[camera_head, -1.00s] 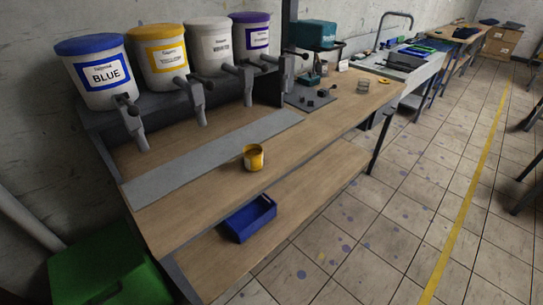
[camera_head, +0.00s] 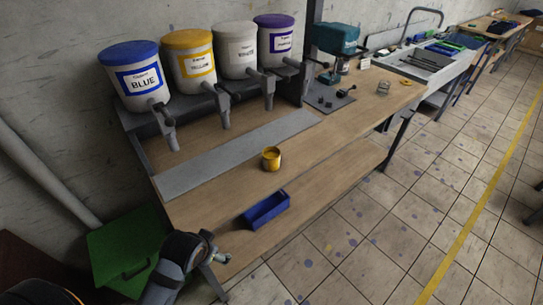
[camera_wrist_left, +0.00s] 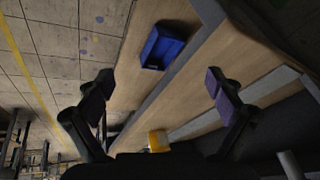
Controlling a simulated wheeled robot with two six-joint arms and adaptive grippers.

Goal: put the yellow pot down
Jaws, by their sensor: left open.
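The yellow pot (camera_head: 271,158) stands upright on the wooden bench top (camera_head: 235,190), in front of the grey strip. In the left wrist view the yellow pot (camera_wrist_left: 158,141) shows low in the middle, partly hidden by the gripper body. My left gripper (camera_wrist_left: 158,98) is open, with two dark fingers wide apart and nothing between them. It is apart from the pot. In the head view my left arm comes in at the bottom left, by the bench's near corner. My right gripper is in no view.
A blue bin (camera_head: 266,209) sits on the lower shelf; it also shows in the wrist view (camera_wrist_left: 163,47). The blue paint container (camera_head: 131,78) and several others with taps line the bench's back. A green box (camera_head: 128,250) is at the left. The bench around the pot is clear.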

